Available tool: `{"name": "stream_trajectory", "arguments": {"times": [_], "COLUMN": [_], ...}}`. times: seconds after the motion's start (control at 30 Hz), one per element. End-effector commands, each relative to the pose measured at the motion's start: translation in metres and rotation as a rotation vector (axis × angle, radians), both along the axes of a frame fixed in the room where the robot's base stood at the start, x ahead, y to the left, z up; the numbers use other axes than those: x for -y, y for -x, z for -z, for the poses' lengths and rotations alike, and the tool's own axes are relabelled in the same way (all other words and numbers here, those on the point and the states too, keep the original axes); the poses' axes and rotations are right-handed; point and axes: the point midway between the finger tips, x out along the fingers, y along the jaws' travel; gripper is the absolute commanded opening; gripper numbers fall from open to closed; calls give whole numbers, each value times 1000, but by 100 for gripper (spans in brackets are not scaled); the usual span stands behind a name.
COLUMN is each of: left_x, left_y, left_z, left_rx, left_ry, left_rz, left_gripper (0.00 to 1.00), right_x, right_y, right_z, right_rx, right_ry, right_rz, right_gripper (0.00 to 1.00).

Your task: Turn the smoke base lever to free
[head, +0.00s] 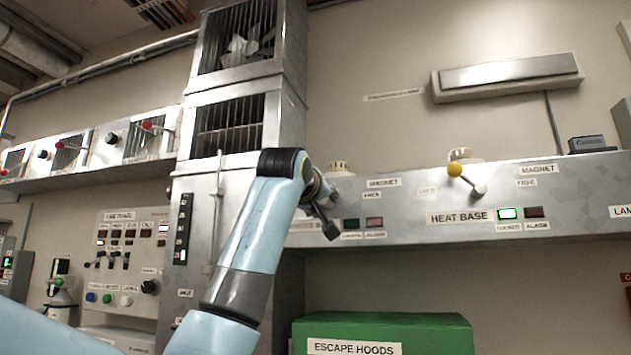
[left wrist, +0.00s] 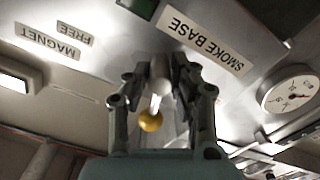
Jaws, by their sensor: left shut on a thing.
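The smoke base lever (left wrist: 157,98) is a short pale arm with a yellow ball knob (left wrist: 150,121), seen in the upside-down left wrist view beside the SMOKE BASE label (left wrist: 206,42). My left gripper (left wrist: 160,75) has its fingers on both sides of the lever and is shut on it. The knob sticks out between the fingers. In the head view my left gripper (head: 326,220) is at the front of the grey shelf panel and hides the lever. The MAGNET and FREE labels (left wrist: 63,38) are near it. My right gripper is not in view.
To the right, the heat base lever (head: 468,178) has a yellow knob beside its own lamps, the left one lit green. A green escape hoods box (head: 400,328) stands below the shelf. A tall metal cabinet (head: 228,130) rises behind my left arm. A round gauge (left wrist: 291,95) is near the gripper.

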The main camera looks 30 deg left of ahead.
Motion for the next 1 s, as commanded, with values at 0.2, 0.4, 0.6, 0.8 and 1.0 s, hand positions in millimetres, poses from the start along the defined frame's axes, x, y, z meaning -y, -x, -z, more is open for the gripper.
{"name": "stream_trajectory", "arguments": {"times": [0.2,0.4,0.6,0.8,1.0], "left_x": [0,0,0,0,0], "left_y": [-2,-2,-2,-2,-1], "left_z": [-2,-2,-1,-1,0], "left_rx": [-54,-99,-145,-186,-219], "left_ry": [-200,-384,-569,-743,-886], "left_rz": [0,0,2,2,3], "left_gripper": [0,0,0,0,0], "right_x": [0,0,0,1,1], "right_y": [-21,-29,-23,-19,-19], "right_z": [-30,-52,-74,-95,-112], "right_rx": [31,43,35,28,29], "right_ry": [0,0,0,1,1], "right_rz": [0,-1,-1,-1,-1], "right_gripper": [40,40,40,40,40]}}
